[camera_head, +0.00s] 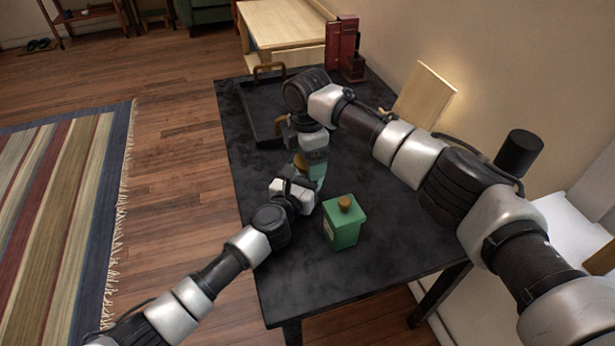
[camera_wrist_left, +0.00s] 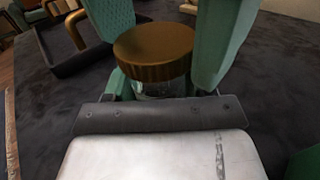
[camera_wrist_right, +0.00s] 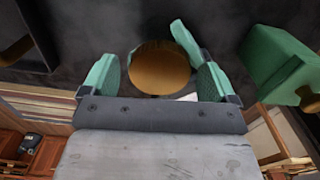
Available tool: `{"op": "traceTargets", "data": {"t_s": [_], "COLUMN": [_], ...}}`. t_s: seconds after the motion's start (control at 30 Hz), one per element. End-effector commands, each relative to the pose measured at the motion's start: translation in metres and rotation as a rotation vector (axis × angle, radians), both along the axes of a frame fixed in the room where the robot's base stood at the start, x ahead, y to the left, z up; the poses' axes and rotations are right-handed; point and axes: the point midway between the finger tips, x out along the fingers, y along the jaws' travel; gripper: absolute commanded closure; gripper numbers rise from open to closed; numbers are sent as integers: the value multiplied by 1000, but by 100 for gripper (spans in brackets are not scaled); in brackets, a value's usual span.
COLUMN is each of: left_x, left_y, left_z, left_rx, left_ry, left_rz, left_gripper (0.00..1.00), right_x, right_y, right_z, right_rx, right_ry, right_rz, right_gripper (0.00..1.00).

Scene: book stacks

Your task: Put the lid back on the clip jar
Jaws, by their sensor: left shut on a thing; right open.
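The clip jar is clear glass and shows in the left wrist view (camera_wrist_left: 160,88), below a ribbed bronze lid (camera_wrist_left: 155,50). The lid sits over the jar's mouth and looks level; whether it is fully seated I cannot tell. My left gripper (camera_wrist_left: 165,85) is shut on the jar from the side, its teal fingers around the glass. My right gripper (camera_wrist_right: 158,80) is above, open, with its teal fingers on either side of the lid and apart from it. In the head view the lid (camera_head: 300,162) is partly visible; the arms hide most of the jar.
A green box with a wooden knob (camera_head: 342,228) stands near the front of the black table (camera_head: 300,285). A dark tray with a brass handle (camera_head: 250,112) lies farther back. Red books (camera_head: 340,42) and a leaning wooden board (camera_head: 425,95) are by the wall.

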Motion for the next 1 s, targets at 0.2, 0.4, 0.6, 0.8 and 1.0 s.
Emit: {"op": "traceTargets", "data": {"t_s": [0.2,0.4,0.6,0.8,1.0], "left_x": [0,0,0,0,0], "left_y": [0,0,0,0,0], "left_z": [0,0,0,0,0], "left_rx": [0,0,0,0,0], "left_ry": [1,1,1,1,1], "left_rz": [0,0,0,0,0], "left_gripper": [100,100,100,100,100], "right_x": [0,0,0,0,0], "right_y": [0,0,0,0,0], "right_z": [12,39,45,45,46], "right_rx": [1,0,0,0,0], "right_ry": [-2,-2,0,0,0], "right_rz": [1,1,1,1,1], "right_gripper": [11,11,11,0,0]}}
